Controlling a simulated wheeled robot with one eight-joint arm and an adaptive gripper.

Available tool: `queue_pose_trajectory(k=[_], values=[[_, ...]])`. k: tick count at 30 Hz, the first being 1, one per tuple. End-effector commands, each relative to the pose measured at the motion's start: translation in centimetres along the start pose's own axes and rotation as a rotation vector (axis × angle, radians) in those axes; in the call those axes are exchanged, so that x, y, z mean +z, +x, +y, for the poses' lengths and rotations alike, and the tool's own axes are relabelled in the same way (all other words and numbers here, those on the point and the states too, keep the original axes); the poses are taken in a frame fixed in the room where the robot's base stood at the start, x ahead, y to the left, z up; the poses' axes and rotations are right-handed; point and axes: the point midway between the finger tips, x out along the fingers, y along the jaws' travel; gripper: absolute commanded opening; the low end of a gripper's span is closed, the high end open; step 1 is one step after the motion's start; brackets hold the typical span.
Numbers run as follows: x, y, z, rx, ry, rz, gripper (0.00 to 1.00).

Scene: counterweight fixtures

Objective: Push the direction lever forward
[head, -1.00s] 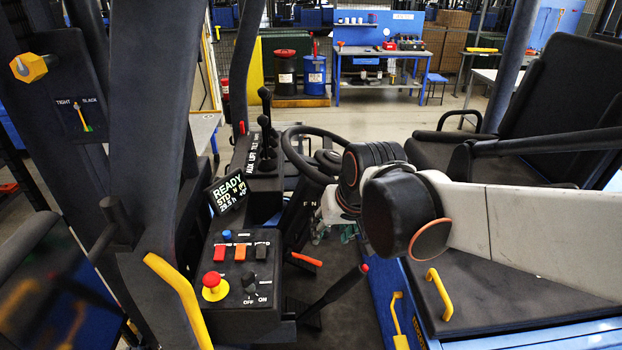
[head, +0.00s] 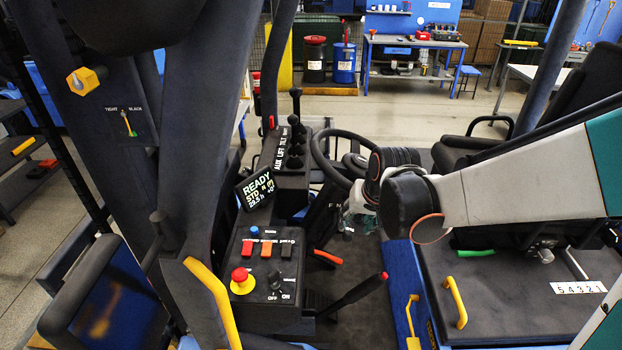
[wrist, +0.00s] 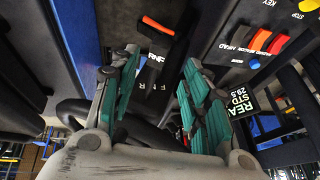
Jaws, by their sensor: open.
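An orange-tipped black lever (head: 327,257) stands out by the column marked with F and N letters, beside the control console. It appears to be the direction lever. In the wrist view its orange end (wrist: 158,26) is beyond the fingertips, near white F, N, R lettering. In the head view my gripper (head: 362,215) is mostly hidden behind my wrist, right of the lever and below the steering wheel. The lever and fingers appear apart; the exact gap cannot be told.
The console (head: 262,270) carries a red stop button (head: 241,278), rocker switches and a key switch. The display (head: 255,190) reads READY. A red-tipped black lever (head: 355,294) rises nearby. The steering wheel (head: 322,160) is close above my gripper. A seat (head: 480,150) is at right.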

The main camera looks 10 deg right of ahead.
Motion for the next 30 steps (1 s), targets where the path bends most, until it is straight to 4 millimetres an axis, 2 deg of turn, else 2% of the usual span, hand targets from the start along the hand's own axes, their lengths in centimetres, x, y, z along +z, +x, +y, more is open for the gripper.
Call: queue_pose_trajectory(k=[9,15,21,30], values=[[-0.1,4.6,0.0,0.0,-0.001,0.0,0.43],[0.0,6.7,0.0,0.0,-0.001,0.0,0.43],[0.0,7.7,0.0,0.0,-0.001,0.0,0.43],[0.0,7.8,0.0,0.0,0.0,0.0,0.43]])
